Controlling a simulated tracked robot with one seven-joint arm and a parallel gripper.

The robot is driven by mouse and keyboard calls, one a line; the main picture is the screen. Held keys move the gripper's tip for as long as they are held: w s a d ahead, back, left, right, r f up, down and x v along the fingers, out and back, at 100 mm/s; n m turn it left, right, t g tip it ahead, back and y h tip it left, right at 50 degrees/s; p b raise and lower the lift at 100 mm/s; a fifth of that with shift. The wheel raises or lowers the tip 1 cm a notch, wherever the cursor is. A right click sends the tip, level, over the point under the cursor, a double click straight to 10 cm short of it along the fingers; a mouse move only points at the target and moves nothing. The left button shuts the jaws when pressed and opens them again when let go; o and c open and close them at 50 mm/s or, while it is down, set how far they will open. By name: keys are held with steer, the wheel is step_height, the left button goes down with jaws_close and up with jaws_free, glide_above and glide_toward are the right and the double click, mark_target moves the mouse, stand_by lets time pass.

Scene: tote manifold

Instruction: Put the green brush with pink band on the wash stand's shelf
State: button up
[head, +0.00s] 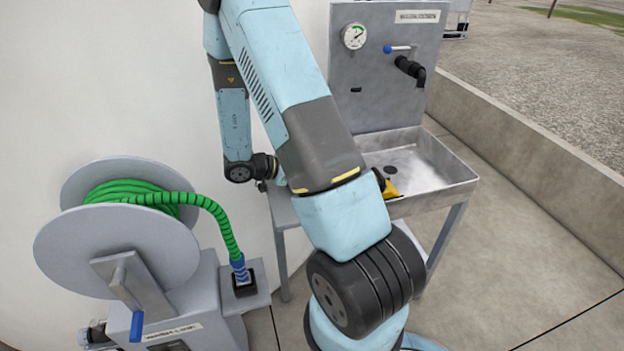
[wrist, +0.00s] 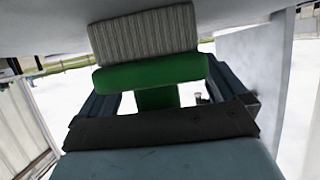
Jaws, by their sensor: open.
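In the wrist view, the green brush (wrist: 150,73) has a grey ribbed bristle block (wrist: 145,38); I cannot make out its pink band. Its narrow green stem lies between the two dark fingers of my gripper (wrist: 160,98). Light gaps show on both sides of the stem, so my gripper is open around it. The bristles meet a grey surface at the top of this view. In the head view, my gripper is mostly hidden behind my arm, by the left side of the wash stand (head: 460,170). The stand's left shelf (head: 284,212) shows partly; the brush is hidden there.
A yellow and dark object (head: 390,190) shows at the sink basin. A hose reel (head: 125,245) with green hose stands at the left. A pale wall (head: 110,80) lies behind, and a low concrete wall (head: 540,150) runs along the right. Paving beside the stand is clear.

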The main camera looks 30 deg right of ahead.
steer(key=shift+s+d+f, duration=0.1)
steer(key=shift+d+f, duration=0.05)
steer(key=shift+d, duration=0.15)
steer(key=shift+c, duration=0.2)
steer(key=c, duration=1.2)
